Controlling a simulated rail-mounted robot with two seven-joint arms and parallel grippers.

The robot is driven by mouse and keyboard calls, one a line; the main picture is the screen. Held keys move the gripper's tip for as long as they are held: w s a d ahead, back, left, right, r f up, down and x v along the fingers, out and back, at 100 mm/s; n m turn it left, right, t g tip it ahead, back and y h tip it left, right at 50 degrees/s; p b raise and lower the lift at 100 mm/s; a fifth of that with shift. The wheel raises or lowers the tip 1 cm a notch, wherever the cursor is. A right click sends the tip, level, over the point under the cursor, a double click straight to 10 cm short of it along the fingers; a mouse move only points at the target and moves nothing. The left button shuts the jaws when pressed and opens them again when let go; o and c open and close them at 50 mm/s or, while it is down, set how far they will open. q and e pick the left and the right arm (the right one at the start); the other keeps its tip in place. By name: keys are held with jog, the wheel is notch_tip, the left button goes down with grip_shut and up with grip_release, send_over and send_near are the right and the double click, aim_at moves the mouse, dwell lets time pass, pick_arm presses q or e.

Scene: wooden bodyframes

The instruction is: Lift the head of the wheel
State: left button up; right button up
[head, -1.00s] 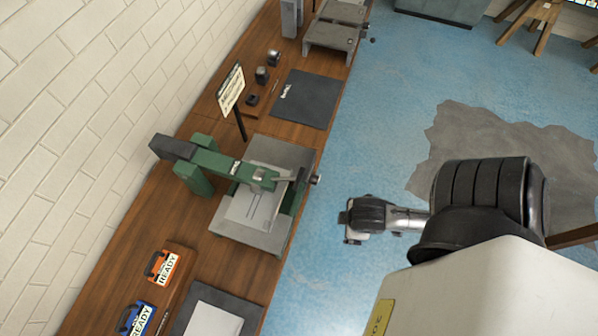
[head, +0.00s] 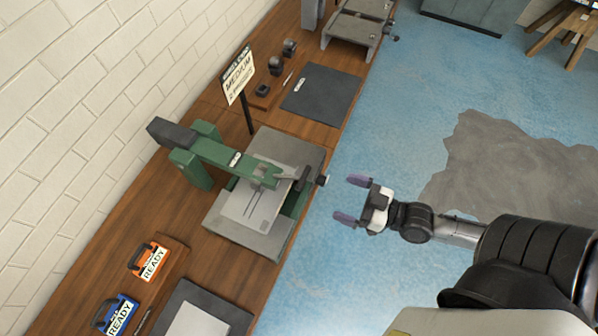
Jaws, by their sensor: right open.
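A green machine with a long arm (head: 215,155), which I take to be the wheel, stands on the wooden bench. The arm's head (head: 264,176) reaches out over a grey bed plate (head: 234,223) with a pale sheet (head: 255,203) on it. A small dark knob (head: 322,180) sticks out at the bed's right side. My right gripper (head: 348,199) is open and empty, to the right of the knob and apart from it, over the blue floor. Its two purple-grey fingertips point left toward the machine. My left gripper is not in view.
A sign reading MEDIUM (head: 237,79) stands on a post behind the machine. A dark mat (head: 321,94) lies farther back. An orange READY box (head: 150,261) and a blue READY box (head: 118,314) stand at the front left. The floor around my gripper is clear.

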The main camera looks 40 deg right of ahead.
aim_at(297, 177)
jog(key=x, duration=0.4)
jog(key=p+x, duration=0.1)
jog(key=x, duration=0.3)
jog(key=r+x, duration=0.1)
jog(key=x, duration=0.3)
jog(key=shift+w+d, duration=0.15)
jog(key=shift+d, duration=0.05)
jog(key=shift+x, duration=0.75)
jog(key=shift+w+a, duration=0.1)
jog(key=shift+c, duration=0.4)
